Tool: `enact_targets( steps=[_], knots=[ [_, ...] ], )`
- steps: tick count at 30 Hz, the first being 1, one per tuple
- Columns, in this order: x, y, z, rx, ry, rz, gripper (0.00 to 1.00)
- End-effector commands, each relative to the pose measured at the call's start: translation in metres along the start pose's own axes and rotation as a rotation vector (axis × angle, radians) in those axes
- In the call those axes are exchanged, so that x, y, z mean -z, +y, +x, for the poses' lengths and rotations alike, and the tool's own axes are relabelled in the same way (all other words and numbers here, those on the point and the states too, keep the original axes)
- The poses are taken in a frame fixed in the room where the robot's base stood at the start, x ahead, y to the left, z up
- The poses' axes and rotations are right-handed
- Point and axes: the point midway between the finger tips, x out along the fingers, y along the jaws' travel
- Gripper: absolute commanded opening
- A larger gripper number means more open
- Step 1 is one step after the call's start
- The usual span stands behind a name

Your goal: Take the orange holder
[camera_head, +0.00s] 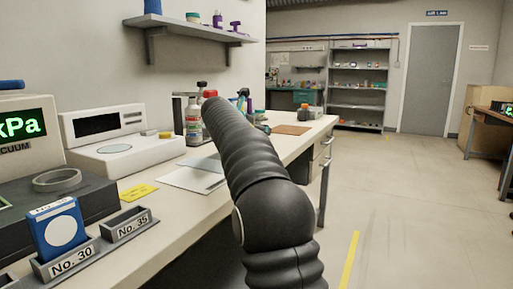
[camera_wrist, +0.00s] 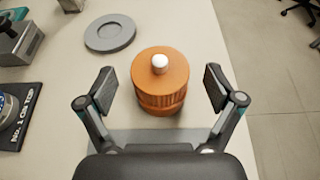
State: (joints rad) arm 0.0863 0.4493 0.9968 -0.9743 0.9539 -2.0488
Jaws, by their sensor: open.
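The orange holder (camera_wrist: 160,88) is a round, ribbed orange piece with a white knob on top. It stands upright on the pale bench top in the wrist view. My gripper (camera_wrist: 159,87) is open, with one finger on the left of the holder and one on the right. A gap shows on both sides, so neither finger appears to touch it. I cannot make out the holder or my gripper in the head view, where my dark arm covers part of the bench.
A grey ring-shaped disc (camera_wrist: 110,33) lies behind and left of the holder. A black labelled stand (camera_wrist: 17,125) is at the left. The bench's right edge is close, with open floor (camera_wrist: 265,80) beyond. The head view shows a white scale (camera_head: 120,145) and a blue box (camera_head: 58,236).

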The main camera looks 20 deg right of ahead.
Motion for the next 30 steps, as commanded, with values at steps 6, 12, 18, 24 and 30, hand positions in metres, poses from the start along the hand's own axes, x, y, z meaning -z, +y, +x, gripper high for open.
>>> enact_targets(
  steps=[6,12,18,24,30],
  knots=[
    [0.000,0.000,0.020,-0.001,0.000,0.002,0.92],
    [0.000,0.000,0.020,-0.002,0.000,0.001,0.92],
    [0.000,0.000,0.020,-0.001,0.000,0.001,0.52],
    [0.000,0.000,0.020,-0.001,0.000,0.001,0.02],
    [-0.002,-0.001,0.019,-0.002,-0.003,0.002,0.00]
  ],
)
